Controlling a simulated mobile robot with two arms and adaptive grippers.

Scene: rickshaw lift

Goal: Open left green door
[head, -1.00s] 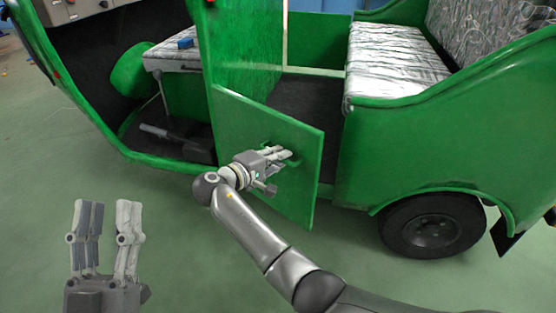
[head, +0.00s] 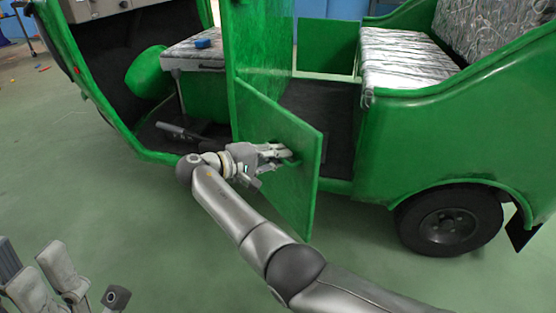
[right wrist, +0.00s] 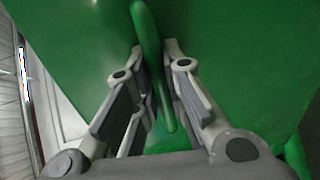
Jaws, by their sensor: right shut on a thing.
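The left green door (head: 302,195) is a flat panel on the vehicle's near side, standing swung out from the doorway. My right gripper (head: 284,155) is at the door's face, shut on its green handle (head: 291,162). In the right wrist view, the handle (right wrist: 148,35) runs as a bar between the fingers of the right gripper (right wrist: 156,72), with the green door panel (right wrist: 235,55) behind. My left gripper (head: 62,285) is empty at the lower left, partly cut off by the frame, its fingers apart.
The green vehicle (head: 405,135) has a rear bench (head: 400,60) with patterned cover and a front seat (head: 195,55). Its rear wheel (head: 447,222) stands right of the door. The green floor (head: 130,210) in front is clear.

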